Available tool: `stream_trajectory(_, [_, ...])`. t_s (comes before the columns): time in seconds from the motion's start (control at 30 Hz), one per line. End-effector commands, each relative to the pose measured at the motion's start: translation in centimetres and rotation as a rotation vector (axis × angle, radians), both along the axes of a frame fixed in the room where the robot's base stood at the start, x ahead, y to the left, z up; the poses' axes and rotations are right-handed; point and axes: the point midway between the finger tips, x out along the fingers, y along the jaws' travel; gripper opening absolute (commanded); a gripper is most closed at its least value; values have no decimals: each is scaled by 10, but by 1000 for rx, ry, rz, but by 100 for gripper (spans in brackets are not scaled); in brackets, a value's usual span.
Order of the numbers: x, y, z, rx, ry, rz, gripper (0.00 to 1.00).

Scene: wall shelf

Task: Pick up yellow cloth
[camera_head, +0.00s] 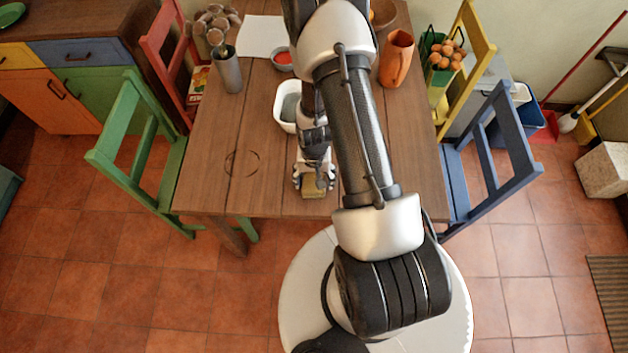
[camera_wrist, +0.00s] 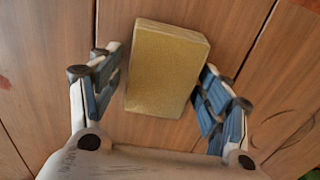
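The only yellow item by my gripper is a thick, flat-sided block that looks more like a sponge than a cloth. This yellow cloth (camera_wrist: 165,68) lies on the wooden table, slightly tilted in the wrist view. It also shows near the table's front edge in the head view (camera_head: 314,191). My gripper (camera_wrist: 160,88) is open, with blue-padded fingers on either side of the block. Narrow gaps seem to show between the pads and its sides. In the head view my gripper (camera_head: 314,178) is over the block and partly hides it.
A white container (camera_head: 287,108) stands just behind my gripper. An orange jug (camera_head: 397,58), a grey cylinder (camera_head: 228,70) and a red-filled bowl (camera_head: 283,60) are farther back. Green (camera_head: 130,150) and blue (camera_head: 490,150) chairs flank the table (camera_head: 205,165). The table's front left is clear.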

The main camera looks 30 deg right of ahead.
Motion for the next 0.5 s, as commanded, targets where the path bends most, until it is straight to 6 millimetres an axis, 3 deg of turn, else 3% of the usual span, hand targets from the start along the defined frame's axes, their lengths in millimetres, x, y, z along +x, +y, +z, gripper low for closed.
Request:
stream_trajectory(0.43, [0, 0, 0, 0, 0, 0, 37])
stream_trajectory(0.5, [0, 0, 0, 0, 0, 0, 36])
